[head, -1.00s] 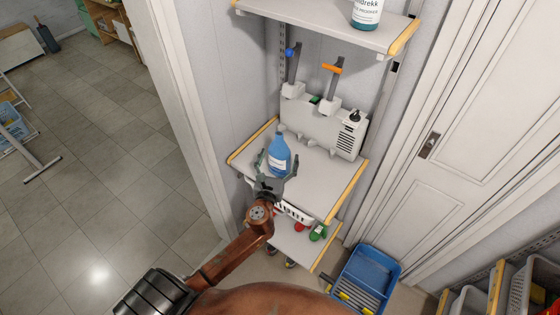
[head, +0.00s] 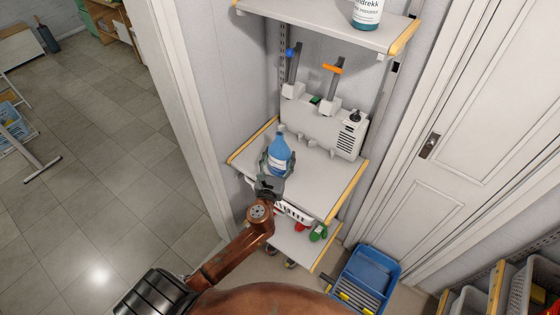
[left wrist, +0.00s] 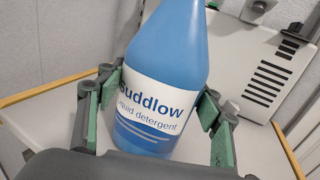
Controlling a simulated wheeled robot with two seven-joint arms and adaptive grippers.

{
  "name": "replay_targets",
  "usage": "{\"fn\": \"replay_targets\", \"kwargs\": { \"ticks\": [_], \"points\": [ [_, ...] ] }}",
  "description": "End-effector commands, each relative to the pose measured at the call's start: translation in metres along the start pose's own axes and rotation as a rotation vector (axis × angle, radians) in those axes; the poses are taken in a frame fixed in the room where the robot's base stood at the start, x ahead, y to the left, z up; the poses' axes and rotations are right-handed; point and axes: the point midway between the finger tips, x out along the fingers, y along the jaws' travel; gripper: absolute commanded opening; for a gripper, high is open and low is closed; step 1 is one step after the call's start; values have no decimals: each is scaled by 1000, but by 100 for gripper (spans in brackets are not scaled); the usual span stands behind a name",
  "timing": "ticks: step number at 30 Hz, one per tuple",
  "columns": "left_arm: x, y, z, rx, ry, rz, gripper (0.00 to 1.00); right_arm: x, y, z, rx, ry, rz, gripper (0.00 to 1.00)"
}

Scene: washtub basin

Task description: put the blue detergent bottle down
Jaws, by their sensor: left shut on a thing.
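The blue detergent bottle (head: 280,150) is upright over the left part of the middle shelf (head: 320,185). In the left wrist view the bottle (left wrist: 165,60) fills the centre, with its white label facing me. My left gripper (head: 276,168) is shut on the bottle. Its green-padded fingers (left wrist: 158,105) lie on both sides of the bottle. The gripper hides the bottle's base in the head view, so I cannot tell whether it touches the shelf. My right gripper is not in view.
A light grey device (head: 325,125) with upright handles stands behind the bottle. An upper shelf (head: 320,22) holds another bottle (head: 366,13). A blue tray (head: 368,272) is below right. The middle shelf's front right is clear.

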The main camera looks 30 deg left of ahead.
Motion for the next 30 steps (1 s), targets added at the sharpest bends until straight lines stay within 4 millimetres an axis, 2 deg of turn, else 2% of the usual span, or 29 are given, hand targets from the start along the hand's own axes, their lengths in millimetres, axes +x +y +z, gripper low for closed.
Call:
{"fn": "replay_targets", "kwargs": {
  "ticks": [1,14,23,26,30],
  "points": [
    [0,0,0,0,0,0,30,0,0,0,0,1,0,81],
    [0,-1,3,-1,-6,-1,2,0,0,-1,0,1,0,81],
    [0,0,8,-1,-7,-1,2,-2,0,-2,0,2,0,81],
    [0,-1,18,-2,-8,-2,2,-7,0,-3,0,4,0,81],
    [0,-1,41,-1,-11,-2,2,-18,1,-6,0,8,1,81]
  ]
}}
